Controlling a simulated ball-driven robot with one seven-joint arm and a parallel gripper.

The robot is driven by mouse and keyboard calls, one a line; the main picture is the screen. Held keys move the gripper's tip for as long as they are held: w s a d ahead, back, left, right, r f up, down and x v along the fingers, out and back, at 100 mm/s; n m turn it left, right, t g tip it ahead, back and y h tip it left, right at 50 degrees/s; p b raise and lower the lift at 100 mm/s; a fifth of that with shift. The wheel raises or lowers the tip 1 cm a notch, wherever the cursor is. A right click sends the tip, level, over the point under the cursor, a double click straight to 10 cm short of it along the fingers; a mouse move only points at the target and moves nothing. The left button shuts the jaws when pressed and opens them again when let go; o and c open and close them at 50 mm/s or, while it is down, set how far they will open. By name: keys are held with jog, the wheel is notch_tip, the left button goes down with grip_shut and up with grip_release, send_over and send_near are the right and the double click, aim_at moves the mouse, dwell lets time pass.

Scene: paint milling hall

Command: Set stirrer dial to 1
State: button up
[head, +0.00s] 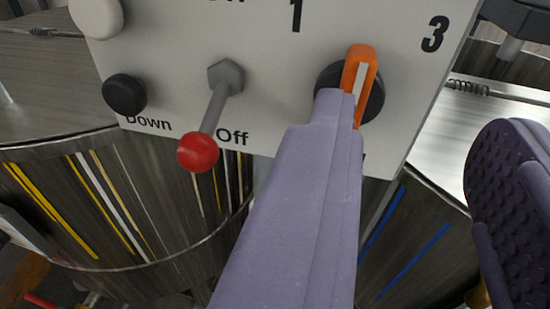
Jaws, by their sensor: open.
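The stirrer dial is a black round knob (375,102) with an orange handle (368,62) bearing a white stripe. My gripper (425,115) is open. Its left purple finger overlaps the dial's lower left and hides part of it; I cannot tell whether it touches. Its right, ribbed finger is apart from the dial, to the right of the panel edge.
The light grey panel (170,60) also carries a toggle lever with a red ball (198,152) near "Off", a black button (124,94) above "Down", and a white button (97,16). Metal drums (60,215) with coloured stripes stand behind and below.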

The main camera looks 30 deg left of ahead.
aim_at(362, 73)
jog(key=shift+y, duration=0.7)
jog(key=x, duration=0.2)
jog(key=b+x, duration=0.1)
jog(key=x, duration=0.1)
jog(key=a+x, duration=0.1)
jog(key=x, duration=0.2)
jog(key=shift+s+f+b, duration=0.25)
jog(key=shift+f+b, duration=0.1)
grip_shut()
